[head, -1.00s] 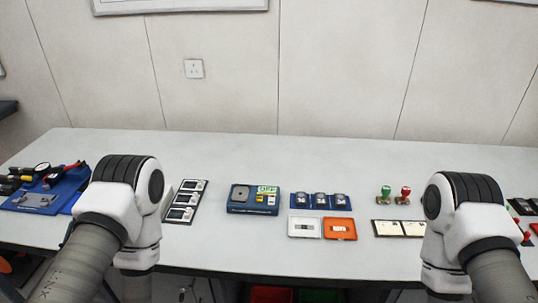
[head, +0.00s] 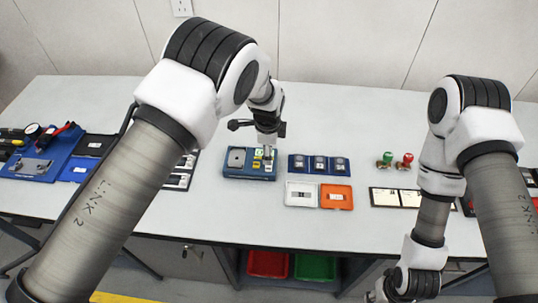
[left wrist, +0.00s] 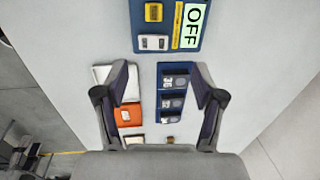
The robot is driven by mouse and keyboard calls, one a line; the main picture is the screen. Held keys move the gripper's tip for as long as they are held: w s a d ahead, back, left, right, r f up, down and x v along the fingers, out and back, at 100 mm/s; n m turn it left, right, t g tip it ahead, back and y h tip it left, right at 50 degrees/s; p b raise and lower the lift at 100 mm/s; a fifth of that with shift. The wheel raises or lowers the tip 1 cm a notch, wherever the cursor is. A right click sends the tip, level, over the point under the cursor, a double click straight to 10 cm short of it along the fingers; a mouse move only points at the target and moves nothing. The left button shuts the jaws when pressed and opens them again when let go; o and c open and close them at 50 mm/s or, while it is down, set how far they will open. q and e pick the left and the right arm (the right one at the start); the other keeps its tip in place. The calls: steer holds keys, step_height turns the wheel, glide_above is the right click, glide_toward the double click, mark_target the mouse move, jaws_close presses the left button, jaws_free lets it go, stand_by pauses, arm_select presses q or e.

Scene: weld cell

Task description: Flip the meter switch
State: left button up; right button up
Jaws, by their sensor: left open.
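The meter is a blue box (head: 236,170) on the table, with a grey round-marked plate on its left. In the left wrist view, the meter (left wrist: 180,46) is at the top. Its lit display (left wrist: 193,25) reads OFF, beside a yellow part (left wrist: 153,12) and a white part (left wrist: 155,43). My left gripper (head: 268,152) points down over the meter's right side and hides part of its face. In the left wrist view, its open, empty fingers (left wrist: 160,75) are spread below the meter. My right gripper is low at the bottom right, its fingers unclear.
A blue tray with three dark modules (head: 319,166) is right of the meter. White (head: 302,194) and orange (head: 337,197) trays lie in front. Green (head: 386,160) and red (head: 405,160) stamps stand further right. A blue tool board (head: 60,150) is far left.

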mark_target(267, 166)
arm_select(q)
steer(key=f, duration=0.2)
steer(key=s+f, duration=0.1)
steer(key=shift+a+f+p, duration=0.3)
steer(key=shift+f+p, duration=0.05)
steer(key=shift+f, duration=0.05)
steer(key=f, duration=0.2)
steer(key=shift+w+f, duration=0.3)
steer(key=shift+w, duration=0.1)
steer(key=shift+w+d+f, duration=0.1)
steer(key=shift+w+f, duration=0.2)
steer(key=shift+f, duration=0.05)
steer(key=shift+s+r, duration=0.1)
arm_select(e)
steer(key=shift+s+a+r, duration=0.1)
steer(key=shift+s+r, duration=0.3)
steer(key=shift+r, duration=0.1)
